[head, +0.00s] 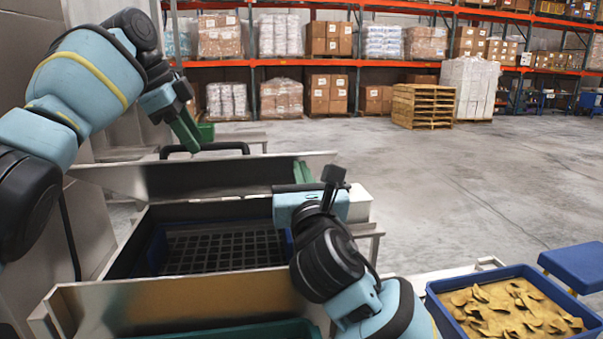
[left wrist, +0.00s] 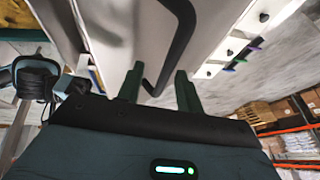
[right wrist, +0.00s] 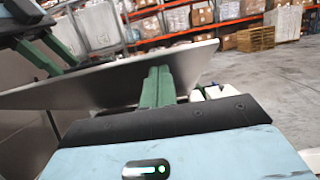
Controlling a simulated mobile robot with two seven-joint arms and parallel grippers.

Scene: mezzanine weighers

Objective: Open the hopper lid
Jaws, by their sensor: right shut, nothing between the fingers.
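The hopper lid (head: 110,180) is a grey metal panel at the hopper's far side, tilted up, with the hopper opening and a dark grid (head: 225,250) exposed in front. Its black bar handle (head: 230,147) is on the far face. My left gripper (head: 187,132) is above the handle's left part. In the left wrist view its green fingers (left wrist: 158,88) are apart, and the handle (left wrist: 175,50) shows between them; contact is unclear. My right gripper (head: 302,170) is shut and empty at the lid's right end. In the right wrist view its fingers (right wrist: 157,85) overlap the lid (right wrist: 95,88); touching is unclear.
A blue crate of yellowish chips (head: 440,312) stands at the right front, beside a blue stool-like surface (head: 575,262). A metal panel (head: 170,300) runs along the hopper's near side. Pallets (head: 423,106) and loaded racks are far back.

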